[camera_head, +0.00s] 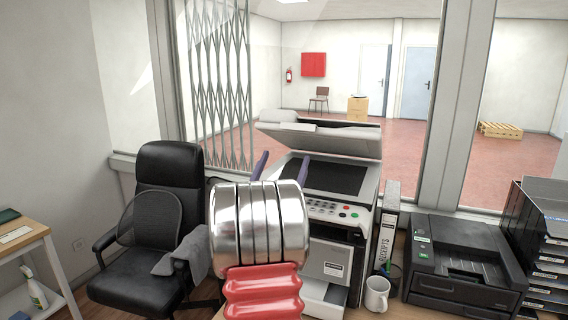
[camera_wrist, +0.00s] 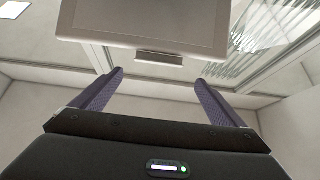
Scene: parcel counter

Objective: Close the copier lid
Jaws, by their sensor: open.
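My gripper (camera_head: 285,158) is in front of the lid, at the copier's left side; my arm hides part of the copier. In the wrist view my gripper (camera_wrist: 159,78) has its two purple fingers wide apart with nothing between them. The tab appears beyond the fingertips; contact is not visible.
A black office chair (camera_head: 160,190) with a grey cloth stands left of the copier. Right of it are a receipts binder (camera_head: 388,225), a white mug (camera_head: 377,293), a black printer (camera_head: 465,265) and stacked trays (camera_head: 550,250). A window is behind.

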